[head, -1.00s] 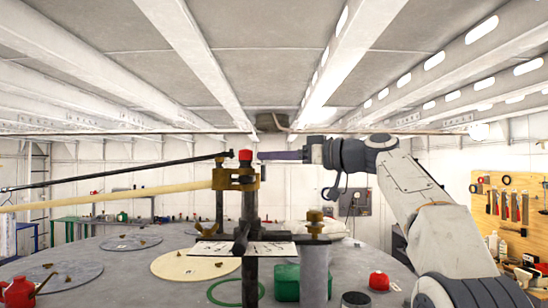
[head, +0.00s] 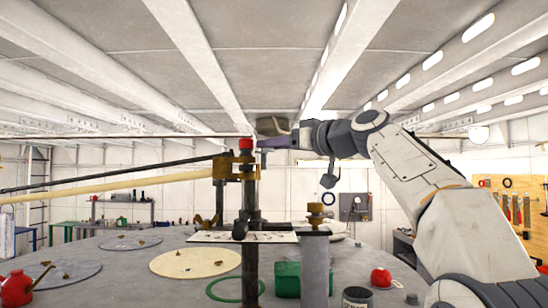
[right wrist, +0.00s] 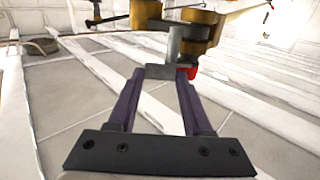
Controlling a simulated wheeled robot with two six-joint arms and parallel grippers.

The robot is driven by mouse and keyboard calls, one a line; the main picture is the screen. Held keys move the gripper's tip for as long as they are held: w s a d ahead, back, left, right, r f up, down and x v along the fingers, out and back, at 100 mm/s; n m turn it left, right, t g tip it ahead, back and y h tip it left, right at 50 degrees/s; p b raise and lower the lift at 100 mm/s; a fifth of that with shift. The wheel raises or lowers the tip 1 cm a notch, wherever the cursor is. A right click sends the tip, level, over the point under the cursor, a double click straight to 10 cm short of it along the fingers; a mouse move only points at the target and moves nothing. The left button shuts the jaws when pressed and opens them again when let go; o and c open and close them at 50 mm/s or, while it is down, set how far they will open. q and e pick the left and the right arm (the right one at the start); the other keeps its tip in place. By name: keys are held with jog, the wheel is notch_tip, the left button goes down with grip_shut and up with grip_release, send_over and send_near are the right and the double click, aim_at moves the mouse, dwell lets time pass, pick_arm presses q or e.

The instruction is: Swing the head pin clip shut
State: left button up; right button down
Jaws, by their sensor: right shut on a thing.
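A dark upright post (head: 249,220) carries a brass bracket (head: 228,168) and a red-capped pin (head: 245,145) at its top. My right gripper (head: 262,143) reaches in from the right, with its purple fingers level with the red cap. In the right wrist view the fingertips are shut on a small grey metal piece (right wrist: 160,72), which looks like the clip. The grey piece lies by a short grey post (right wrist: 174,42), and the red cap (right wrist: 190,73) shows just right of the fingertips. The clip's exact angle cannot be told. My left gripper is not in view.
A dark rod (head: 110,172) and a cream rod (head: 110,185) run in from the left to the bracket. The grey deck holds a cream disc (head: 195,262), a green box (head: 288,279), a grey column (head: 315,265) and a red kettle (head: 22,287). Ceiling beams pass overhead.

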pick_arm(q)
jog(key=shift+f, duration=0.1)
pick_arm(e)
jog(key=shift+s+a+r+m+t+h, duration=0.1)
jog(key=shift+s+m+t+h, duration=0.05)
jog(key=shift+m+t+h, duration=0.6)
jog(key=shift+s+a+m+t+h, duration=0.1)
jog(key=shift+s+m+t+h, duration=0.1)
jog(key=shift+m+t+h, duration=0.6)
jog(key=shift+s+a+r+m+t+h, duration=0.2)
jog(key=shift+m+h, duration=0.25)
jog(key=shift+h, duration=0.6)
pick_arm(q)
jog(key=shift+p, duration=0.35)
pick_arm(e)
jog(key=shift+d+f+m+t+h, duration=0.2)
jog(key=shift+m+t+h, duration=0.1)
jog(key=shift+h, duration=0.1)
jog(key=shift+c, duration=1.6)
grip_release()
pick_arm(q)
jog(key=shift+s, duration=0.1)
pick_arm(e)
jog(key=shift+f, duration=0.1)
